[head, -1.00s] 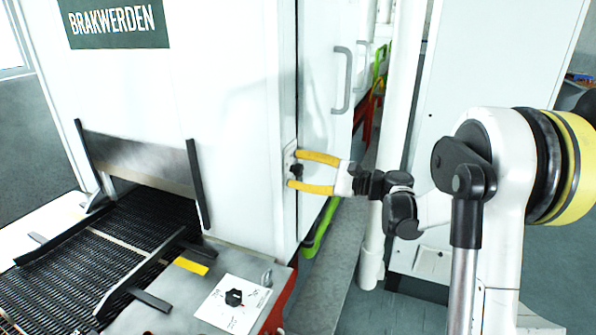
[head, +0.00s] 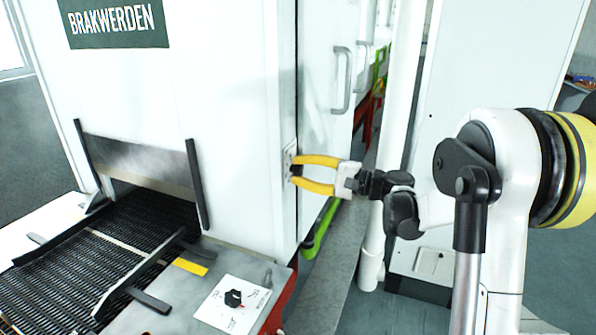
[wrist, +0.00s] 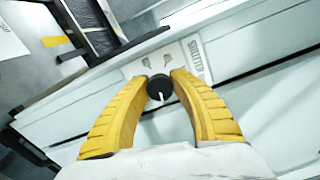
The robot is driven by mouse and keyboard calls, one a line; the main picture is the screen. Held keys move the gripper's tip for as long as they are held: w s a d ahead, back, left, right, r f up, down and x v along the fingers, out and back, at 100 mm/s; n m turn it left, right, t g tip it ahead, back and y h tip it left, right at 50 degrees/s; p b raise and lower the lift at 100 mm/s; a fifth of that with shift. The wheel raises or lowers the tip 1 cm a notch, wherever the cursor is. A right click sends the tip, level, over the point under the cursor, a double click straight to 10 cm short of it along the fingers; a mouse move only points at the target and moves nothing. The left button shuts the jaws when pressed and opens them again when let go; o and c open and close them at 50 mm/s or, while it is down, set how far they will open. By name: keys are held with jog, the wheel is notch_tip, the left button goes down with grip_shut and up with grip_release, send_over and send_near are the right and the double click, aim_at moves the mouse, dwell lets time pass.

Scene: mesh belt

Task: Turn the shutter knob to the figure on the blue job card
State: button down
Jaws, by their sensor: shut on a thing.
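The shutter knob (wrist: 160,88) is small, round and black with a white pointer line, which points down in the wrist view. It sits on a pale plate (wrist: 198,62) with partly readable lettering that starts like "SHUTT". My gripper (head: 292,170), with yellow fingers, is shut on the knob; in the wrist view its fingertips (wrist: 162,80) lie on both sides of it. The plate's figures are too blurred to read. I see no blue job card.
Another black knob (head: 233,298) on a white dial plate (head: 215,312) is on the front panel, near a yellow label (head: 190,266). The mesh belt (head: 135,235) runs into the machine at left. A door handle (head: 341,82) and a white pipe (head: 395,150) are near my arm.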

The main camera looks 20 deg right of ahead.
jog(key=c, duration=1.1)
grip_release()
jog(key=shift+s, duration=0.1)
jog(key=shift+o, duration=0.2)
jog(key=v, duration=1.2)
